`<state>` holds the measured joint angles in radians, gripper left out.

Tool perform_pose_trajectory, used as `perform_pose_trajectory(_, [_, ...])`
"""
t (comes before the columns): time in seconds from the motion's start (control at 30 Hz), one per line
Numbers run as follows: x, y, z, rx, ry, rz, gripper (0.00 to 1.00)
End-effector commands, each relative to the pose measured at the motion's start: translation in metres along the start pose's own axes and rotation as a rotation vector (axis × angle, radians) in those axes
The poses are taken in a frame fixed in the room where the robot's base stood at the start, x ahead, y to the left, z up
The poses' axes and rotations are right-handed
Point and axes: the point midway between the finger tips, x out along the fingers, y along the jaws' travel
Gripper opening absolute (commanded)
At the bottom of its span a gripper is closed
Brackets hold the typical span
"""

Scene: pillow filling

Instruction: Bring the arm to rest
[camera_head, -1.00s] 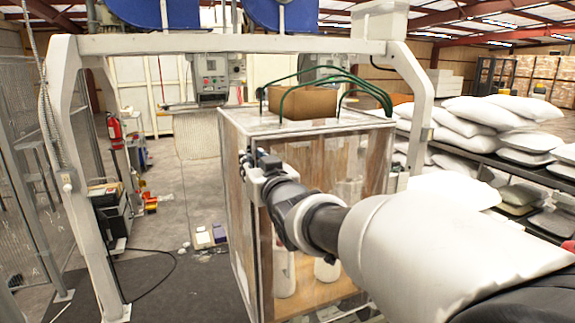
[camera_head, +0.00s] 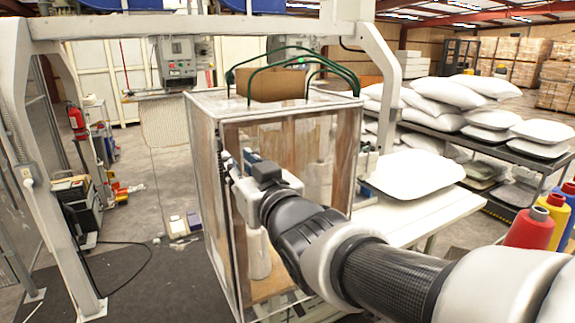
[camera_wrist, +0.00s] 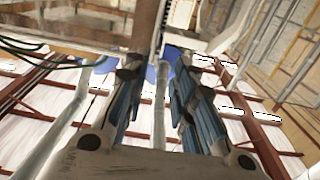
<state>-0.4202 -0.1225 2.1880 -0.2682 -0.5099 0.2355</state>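My arm reaches from the lower right of the head view towards the middle. My gripper (camera_head: 232,165) is in front of the clear-sided cabinet (camera_head: 203,110), and its fingers are small and partly hidden there. In the wrist view my gripper (camera_wrist: 160,72) shows two blue-grey fingers standing apart with nothing between them. The wrist camera looks up at the roof beams. A white pillow (camera_head: 412,172) lies on the white table (camera_head: 425,213), to the right of my wrist and apart from my gripper.
A white frame (camera_head: 381,75) stands around the cabinet. Several stuffed pillows (camera_head: 480,90) lie on the rack at the right. Red (camera_head: 527,229), yellow and blue thread cones stand near my arm at the right edge. Open floor lies left of the cabinet.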

Motion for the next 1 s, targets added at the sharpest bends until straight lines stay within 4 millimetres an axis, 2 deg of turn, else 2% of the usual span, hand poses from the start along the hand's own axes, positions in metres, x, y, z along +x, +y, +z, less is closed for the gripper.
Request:
perform_pose_trajectory(0.13, [-0.001, 0.001, 0.001, 0.0, -0.003, 0.003, 0.24])
perform_pose_trajectory(0.23, [-0.01, 0.014, 0.012, -0.001, -0.043, 0.039, 0.24])
perform_pose_trajectory(0.37, [-0.047, 0.053, 0.052, 0.006, -0.191, 0.152, 0.24])
perform_pose_trajectory(0.47, [-0.096, 0.086, 0.099, 0.029, -0.359, 0.26, 0.24])
perform_pose_trajectory(0.5, [-0.118, 0.096, 0.119, 0.044, -0.43, 0.3, 0.24])
perform_pose_trajectory(0.63, [-0.196, 0.112, 0.18, 0.108, -0.655, 0.403, 0.24])
perform_pose_trajectory(0.8, [-0.29, 0.102, 0.247, 0.212, -0.916, 0.475, 0.24])
perform_pose_trajectory(0.9, [-0.329, 0.089, 0.272, 0.265, -1.024, 0.488, 0.24])
perform_pose_trajectory(1.0, [-0.354, 0.078, 0.287, 0.302, -1.094, 0.491, 0.24])
